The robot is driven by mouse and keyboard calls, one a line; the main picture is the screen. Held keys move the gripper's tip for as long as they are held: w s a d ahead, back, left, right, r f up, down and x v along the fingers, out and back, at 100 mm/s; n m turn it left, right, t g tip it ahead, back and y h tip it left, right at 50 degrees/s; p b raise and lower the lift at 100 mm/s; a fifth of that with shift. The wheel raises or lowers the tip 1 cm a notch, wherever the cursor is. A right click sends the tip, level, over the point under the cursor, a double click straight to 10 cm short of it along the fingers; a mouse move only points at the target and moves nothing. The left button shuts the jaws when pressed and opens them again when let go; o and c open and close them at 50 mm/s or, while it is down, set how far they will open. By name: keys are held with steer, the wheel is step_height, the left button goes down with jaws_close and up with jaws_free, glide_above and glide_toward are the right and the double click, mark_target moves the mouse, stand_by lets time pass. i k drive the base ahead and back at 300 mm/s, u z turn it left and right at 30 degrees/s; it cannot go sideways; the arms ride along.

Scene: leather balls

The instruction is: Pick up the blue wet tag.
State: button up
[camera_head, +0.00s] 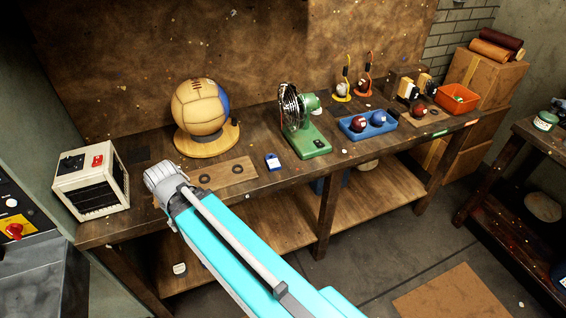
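The workbench (340,165) holds a cream box (92,182), a tan and blue ball (199,106) on a round wooden stand, a wooden board (235,172) with dark rings, a green fan (308,138) and a blue tray (351,135) with balls. An orange bin (445,98) stands far right.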

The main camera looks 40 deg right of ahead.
mark_target(272, 162)
steer(key=z, duration=1.1)
steer(key=k, duration=0.9)
steer(key=z, duration=0.05)
steer(key=i, duration=0.6)
steer(key=z, duration=0.05)
